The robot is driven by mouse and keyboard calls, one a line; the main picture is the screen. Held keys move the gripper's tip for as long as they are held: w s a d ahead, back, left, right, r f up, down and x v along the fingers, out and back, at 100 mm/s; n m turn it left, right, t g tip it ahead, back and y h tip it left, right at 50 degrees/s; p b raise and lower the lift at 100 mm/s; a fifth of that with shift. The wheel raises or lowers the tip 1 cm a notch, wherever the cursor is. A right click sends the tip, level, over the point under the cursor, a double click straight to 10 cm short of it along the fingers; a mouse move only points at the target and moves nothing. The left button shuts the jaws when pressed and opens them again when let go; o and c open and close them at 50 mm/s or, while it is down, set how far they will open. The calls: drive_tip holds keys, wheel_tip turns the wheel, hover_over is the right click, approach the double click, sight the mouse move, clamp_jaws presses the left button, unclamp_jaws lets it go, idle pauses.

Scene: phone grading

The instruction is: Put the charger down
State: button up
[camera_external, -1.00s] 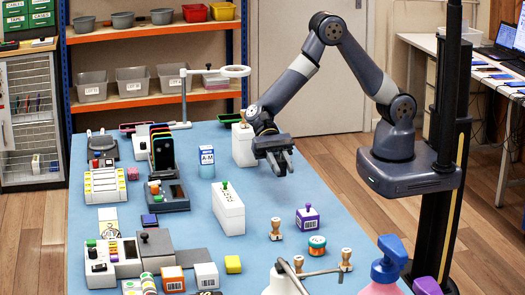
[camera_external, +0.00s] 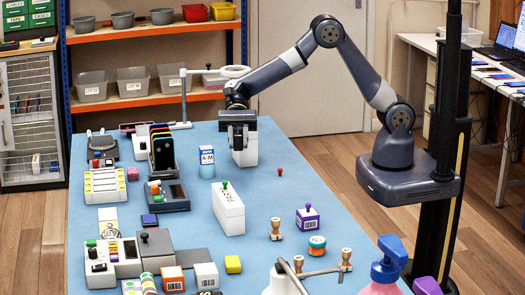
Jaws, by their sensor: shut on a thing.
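My gripper (camera_external: 239,135) is at the top of an upright white block (camera_external: 245,154) near the back edge of the blue table. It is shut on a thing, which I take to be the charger. The jaws and the block's upper part overlap in this view, so I cannot make out the charger's outline. I cannot tell whether it touches the block or is part of it. The block's lower part shows below the jaws and seems to stand on the table (camera_external: 330,210).
A white box with a green knob (camera_external: 229,212) stands in front. A blue-and-white canister (camera_external: 207,163) and a phone stand (camera_external: 162,148) are left of my gripper.

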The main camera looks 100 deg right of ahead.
drive_tip(key=w+d+m+t+h+b, duration=0.1)
drive_tip(key=w+d+m+t, duration=0.15)
drive_tip(key=d, duration=0.45)
drive_tip(key=w+d+m+t+b, duration=0.1)
drive_tip(key=w+d+b, duration=0.1)
drive_tip(key=w+d, duration=0.3)
drive_tip(key=m+t+h+b, duration=0.3)
hover_over(192, 164)
wheel_tip(192, 164, down, 10)
drive_tip(key=shift+d, duration=0.15)
drive_tip(key=shift+t+y, duration=0.25)
drive_tip(key=shift+y, duration=0.05)
drive_tip(key=shift+f, duration=2.15)
drive_tip(key=shift+f, duration=0.15)
drive_tip(key=o, duration=1)
